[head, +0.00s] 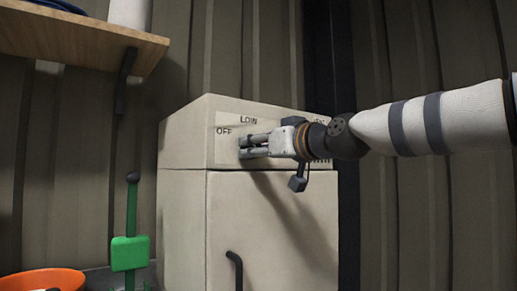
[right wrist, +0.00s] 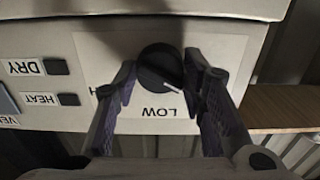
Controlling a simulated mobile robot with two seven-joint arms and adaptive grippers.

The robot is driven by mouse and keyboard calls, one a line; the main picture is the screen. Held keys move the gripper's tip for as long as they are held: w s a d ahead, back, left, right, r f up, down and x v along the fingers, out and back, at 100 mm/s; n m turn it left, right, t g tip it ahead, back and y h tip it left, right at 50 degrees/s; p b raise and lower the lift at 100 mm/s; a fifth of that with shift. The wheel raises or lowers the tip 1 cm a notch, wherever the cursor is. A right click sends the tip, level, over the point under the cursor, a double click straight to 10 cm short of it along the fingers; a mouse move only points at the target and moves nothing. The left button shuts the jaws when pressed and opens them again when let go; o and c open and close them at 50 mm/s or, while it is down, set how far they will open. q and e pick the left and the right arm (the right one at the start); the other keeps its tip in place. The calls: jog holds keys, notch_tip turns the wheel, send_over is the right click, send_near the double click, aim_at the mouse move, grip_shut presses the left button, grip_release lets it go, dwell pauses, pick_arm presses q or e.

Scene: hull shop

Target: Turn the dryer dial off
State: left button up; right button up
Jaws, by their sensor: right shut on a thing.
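The dryer (head: 270,225) is a pale beige cabinet with a control panel along its upper front. In the right wrist view, which is upside down, the round black dial (right wrist: 158,66) shows a white pointer mark aimed at the lower right, just past the LOW label (right wrist: 159,113). My right gripper (head: 243,147) reaches in from the right, its fingers at the dial. In the right wrist view, the right gripper (right wrist: 160,69) is shut on the dial, one finger on each side. The head view shows the OFF label (head: 223,131); the dial is hidden there. My left gripper is not in view.
The DRY button (right wrist: 57,67) and HEAT button (right wrist: 69,99) sit beside the dial. A black handle (head: 236,268) is on the dryer's lower front. A wooden shelf (head: 80,38), a green-handled tool (head: 130,253) and an orange bowl (head: 42,281) are at the left.

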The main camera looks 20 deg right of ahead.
aim_at(249, 105)
jog(key=o, duration=1.2)
jog(key=shift+c, duration=0.2)
notch_tip(249, 105, up, 10)
jog(key=shift+r, duration=0.1)
